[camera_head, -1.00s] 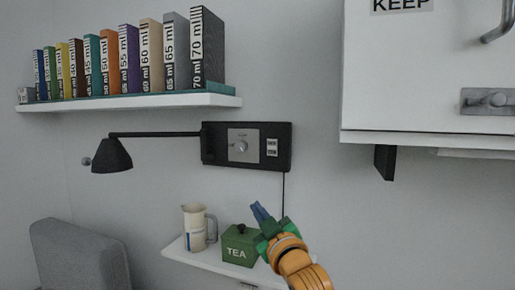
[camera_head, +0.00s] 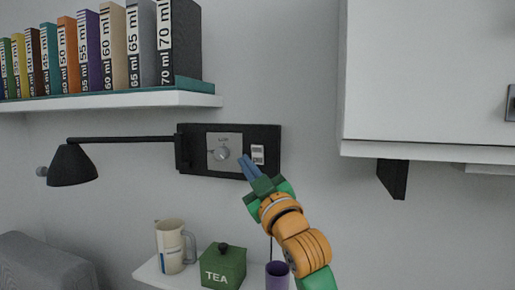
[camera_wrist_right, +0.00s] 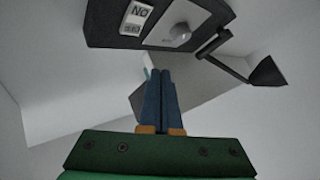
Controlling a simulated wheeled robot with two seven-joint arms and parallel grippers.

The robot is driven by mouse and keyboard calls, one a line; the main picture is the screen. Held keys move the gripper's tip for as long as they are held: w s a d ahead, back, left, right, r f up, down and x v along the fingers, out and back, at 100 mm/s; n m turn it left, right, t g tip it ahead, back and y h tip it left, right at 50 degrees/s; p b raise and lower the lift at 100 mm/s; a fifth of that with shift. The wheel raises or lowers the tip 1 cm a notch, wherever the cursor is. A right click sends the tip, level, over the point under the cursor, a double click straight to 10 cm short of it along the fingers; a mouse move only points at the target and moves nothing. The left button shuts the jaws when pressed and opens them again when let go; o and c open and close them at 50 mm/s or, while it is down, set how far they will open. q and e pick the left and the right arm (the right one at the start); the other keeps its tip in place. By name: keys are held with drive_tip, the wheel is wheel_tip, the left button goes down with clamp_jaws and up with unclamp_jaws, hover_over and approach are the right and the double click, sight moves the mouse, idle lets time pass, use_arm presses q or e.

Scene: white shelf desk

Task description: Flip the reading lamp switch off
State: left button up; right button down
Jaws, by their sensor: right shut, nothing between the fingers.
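The black reading lamp (camera_head: 73,166) hangs on a thin arm from a dark wall panel (camera_head: 192,152). In the right wrist view the shut fingers (camera_wrist_right: 160,78) point toward the panel, below the knob (camera_wrist_right: 180,33) and the switch (camera_wrist_right: 136,17). I see no contact. My left gripper is not in view.
A shelf of numbered books (camera_head: 110,99) is above left. A white cabinet (camera_head: 430,80) with a black bracket (camera_head: 392,178) is at right. Below stand a jug (camera_head: 170,247), a green TEA box (camera_head: 223,266) and a purple cup (camera_head: 278,276). A grey chair is at lower left.

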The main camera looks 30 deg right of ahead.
sight(252, 147)
drive_tip(key=w+d, duration=0.1)
drive_tip(key=w+d+p, duration=0.1)
drive_tip(key=d, duration=0.1)
drive_tip(key=w+d+p, duration=0.1)
drive_tip(key=shift+w+d+r, duration=0.15)
drive_tip(key=shift+w+r, duration=0.2)
drive_tip(key=shift+w, duration=0.05)
idle(1.7)
drive_tip(key=shift+w+d+r+p, duration=0.1)
drive_tip(key=shift+w+d+p, duration=0.15)
drive_tip(key=shift+p, duration=0.3)
drive_tip(key=shift+w+d+p, duration=0.25)
drive_tip(key=shift+d+p, duration=0.05)
drive_tip(key=shift+p, duration=0.05)
idle(0.5)
drive_tip(key=shift+s+a, duration=0.1)
drive_tip(key=shift+s+a+b, duration=0.3)
drive_tip(key=shift+s+a, duration=0.2)
